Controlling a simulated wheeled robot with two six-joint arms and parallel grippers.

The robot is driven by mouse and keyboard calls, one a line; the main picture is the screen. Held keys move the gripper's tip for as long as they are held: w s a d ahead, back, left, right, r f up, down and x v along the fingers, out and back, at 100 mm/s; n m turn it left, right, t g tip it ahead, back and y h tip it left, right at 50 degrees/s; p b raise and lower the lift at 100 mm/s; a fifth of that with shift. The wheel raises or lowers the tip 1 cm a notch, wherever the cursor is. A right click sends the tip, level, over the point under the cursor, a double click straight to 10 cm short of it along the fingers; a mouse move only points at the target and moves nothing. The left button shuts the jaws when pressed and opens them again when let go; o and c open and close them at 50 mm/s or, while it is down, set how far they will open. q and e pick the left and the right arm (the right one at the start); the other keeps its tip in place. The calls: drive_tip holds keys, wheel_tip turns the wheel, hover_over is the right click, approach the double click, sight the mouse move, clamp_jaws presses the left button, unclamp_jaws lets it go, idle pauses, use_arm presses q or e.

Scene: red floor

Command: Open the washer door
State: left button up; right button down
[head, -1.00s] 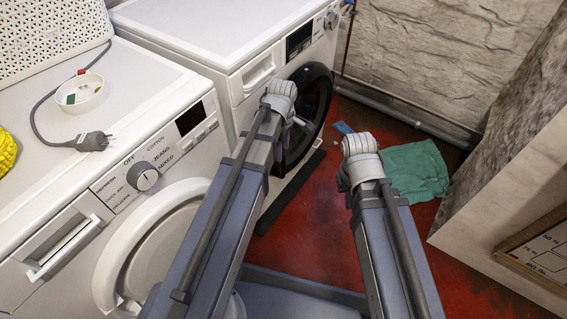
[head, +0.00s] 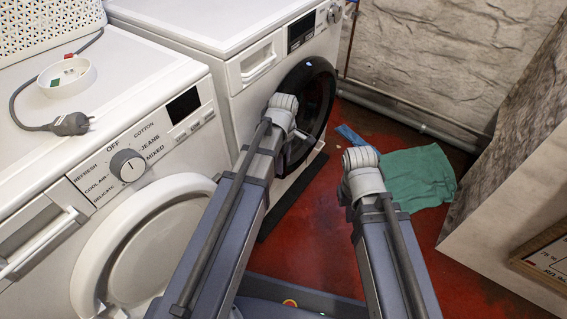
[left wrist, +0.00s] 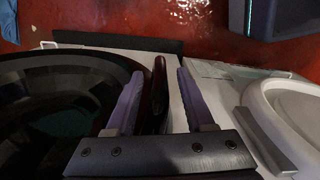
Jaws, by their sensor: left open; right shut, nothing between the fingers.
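The washer (head: 262,62) is the white machine at the back, with a round dark door (head: 318,88) on its front. The door's dark glass also fills the left of the left wrist view (left wrist: 50,105). My left gripper (left wrist: 160,76) is open at the door's edge, with one purple finger over the door side and the other over the white front. A narrow dark upright piece (left wrist: 159,92) of the door, rim or handle, stands between the fingers; I cannot tell if they touch it. My right arm (head: 362,172) hangs right of the washer; its fingers are hidden.
A second white machine (head: 130,110) with a dial and white round door (head: 110,225) stands at front left. A plug, white dish (head: 66,82) and basket sit on it. A green cloth (head: 418,178) lies on the red floor by the wall. A pale block stands right.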

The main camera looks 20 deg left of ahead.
use_arm(q)
drive_tip(key=shift+c, duration=0.3)
drive_tip(key=c, duration=0.7)
clamp_jaws()
drive_tip(key=shift+s, duration=0.2)
